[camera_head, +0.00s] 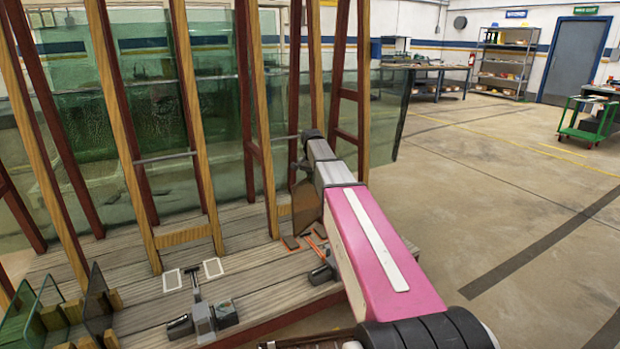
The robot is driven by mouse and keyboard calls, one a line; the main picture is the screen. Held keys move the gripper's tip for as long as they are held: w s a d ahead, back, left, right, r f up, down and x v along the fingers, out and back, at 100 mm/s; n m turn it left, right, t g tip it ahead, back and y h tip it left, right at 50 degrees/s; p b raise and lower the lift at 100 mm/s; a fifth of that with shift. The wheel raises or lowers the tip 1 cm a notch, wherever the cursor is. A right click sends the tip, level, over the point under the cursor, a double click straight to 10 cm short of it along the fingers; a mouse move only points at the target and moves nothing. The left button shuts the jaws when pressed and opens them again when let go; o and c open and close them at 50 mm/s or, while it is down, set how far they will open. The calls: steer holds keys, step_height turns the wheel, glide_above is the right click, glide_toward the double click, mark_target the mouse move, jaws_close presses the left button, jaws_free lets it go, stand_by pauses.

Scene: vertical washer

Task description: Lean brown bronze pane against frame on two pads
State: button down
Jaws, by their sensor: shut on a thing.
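The brown bronze pane (306,210) is a small dark brown sheet standing roughly upright in front of the wooden frame (270,150), just left of my pink and grey arm. My gripper (304,172) is at the pane's upper part and shut on it. My arm hides the fingertips and part of the pane. The pane's lower edge is close to a dark pad (290,242) with orange marking around it. The second pad is partly covered, and I cannot tell whether the pane touches the pads or the frame.
Two white-outlined rectangles (172,280) lie on the plank deck to the left. Small panes (97,298) stand in wooden blocks at lower left. Large green glass sheets (80,110) stand behind. Open floor lies right.

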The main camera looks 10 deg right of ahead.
steer(key=shift+w+a+f+m, duration=0.2)
steer(key=shift+w+f+m, duration=0.75)
steer(key=shift+w+f, duration=2.1)
steer(key=shift+w+a+f+m, duration=0.2)
steer(key=shift+w+f+m, duration=0.9)
steer(key=shift+w, duration=3.7)
steer(key=shift+w+a+f+m, duration=0.2)
steer(key=shift+w+f+m, duration=0.65)
steer(key=shift+w+f, duration=2.25)
steer(key=w+f+g, duration=0.1)
steer(key=w+f, duration=0.2)
steer(key=f, duration=0.4)
steer(key=shift+w+a, duration=0.15)
steer(key=shift+a, duration=0.15)
steer(key=c, duration=1.2)
jaws_free()
